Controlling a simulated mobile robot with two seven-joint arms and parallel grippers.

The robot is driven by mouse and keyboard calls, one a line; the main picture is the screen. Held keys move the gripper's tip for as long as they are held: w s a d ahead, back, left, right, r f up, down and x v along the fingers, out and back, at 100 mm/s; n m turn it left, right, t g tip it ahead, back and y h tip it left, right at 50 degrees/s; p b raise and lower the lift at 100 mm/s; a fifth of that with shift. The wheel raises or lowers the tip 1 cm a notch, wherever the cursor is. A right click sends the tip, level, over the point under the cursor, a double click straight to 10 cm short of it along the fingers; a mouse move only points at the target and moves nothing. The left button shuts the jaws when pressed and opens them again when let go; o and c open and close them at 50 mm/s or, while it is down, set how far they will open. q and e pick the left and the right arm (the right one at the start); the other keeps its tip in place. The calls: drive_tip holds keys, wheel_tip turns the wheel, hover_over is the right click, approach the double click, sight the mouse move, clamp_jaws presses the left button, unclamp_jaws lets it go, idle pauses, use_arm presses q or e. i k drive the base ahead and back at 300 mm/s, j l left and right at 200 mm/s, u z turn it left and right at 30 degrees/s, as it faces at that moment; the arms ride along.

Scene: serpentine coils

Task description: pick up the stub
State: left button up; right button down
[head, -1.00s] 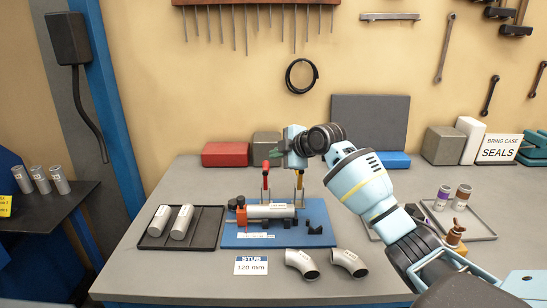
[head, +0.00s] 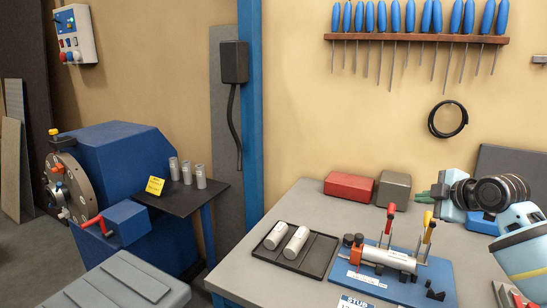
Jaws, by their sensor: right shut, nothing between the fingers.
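A card reading STUB (head: 357,301) lies at the bench front, cut off by the bottom edge. The pale cylinders near it are a front one (head: 297,242) and a back one (head: 276,235), both lying in a black tray. A longer grey tube (head: 388,259) lies in a clamp jig on a blue plate (head: 437,272). I cannot tell which piece is the stub. My right gripper (head: 432,193) is shut and empty, above the bench behind the jig, apart from all of these. My left gripper is out of view.
A red box (head: 351,187) and a grey block (head: 393,190) stand at the bench back. Upright red (head: 390,224) and yellow (head: 428,225) clamp handles rise from the jig.

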sight(397, 260)
drive_tip(key=k+l, duration=0.15)
drive_tip(key=k, duration=0.3)
drive_tip(key=k+l, duration=0.15)
drive_tip(key=k, duration=0.35)
